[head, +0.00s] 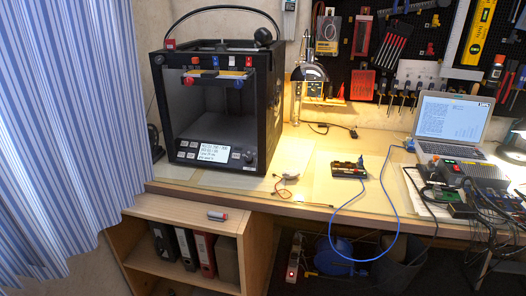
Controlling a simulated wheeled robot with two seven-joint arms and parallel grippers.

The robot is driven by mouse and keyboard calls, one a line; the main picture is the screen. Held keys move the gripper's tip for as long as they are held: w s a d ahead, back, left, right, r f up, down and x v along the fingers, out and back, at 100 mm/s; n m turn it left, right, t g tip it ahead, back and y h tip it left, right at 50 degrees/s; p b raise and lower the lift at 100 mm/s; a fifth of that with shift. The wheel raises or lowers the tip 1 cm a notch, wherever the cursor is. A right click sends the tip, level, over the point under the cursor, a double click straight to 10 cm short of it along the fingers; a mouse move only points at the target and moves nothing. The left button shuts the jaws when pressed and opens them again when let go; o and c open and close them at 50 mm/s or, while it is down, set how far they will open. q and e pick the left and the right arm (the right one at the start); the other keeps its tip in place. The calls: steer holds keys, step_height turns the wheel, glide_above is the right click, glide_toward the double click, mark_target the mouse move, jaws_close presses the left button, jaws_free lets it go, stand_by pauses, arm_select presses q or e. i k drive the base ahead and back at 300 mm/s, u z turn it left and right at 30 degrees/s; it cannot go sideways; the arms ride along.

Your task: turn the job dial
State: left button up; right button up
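The black box-shaped 3D printer (263,108) stands on the left part of the workbench. Its front panel carries a small lit screen (215,150) with several lines of text, too small to read surely. Several small buttons flank the screen. A dark round dial (249,157) sits at the right end of this panel, near the printer's front right corner. Nothing touches the dial. Neither of my grippers is in the head view.
A blue striped curtain (65,120) hangs close to the printer's left. A lamp (309,72), laptop (452,120) and cabled electronics occupy the bench to the right.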

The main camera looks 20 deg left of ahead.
mark_target(248, 158)
steer(key=u, duration=0.6)
steer(key=i, duration=0.65)
steer(key=u, duration=0.75)
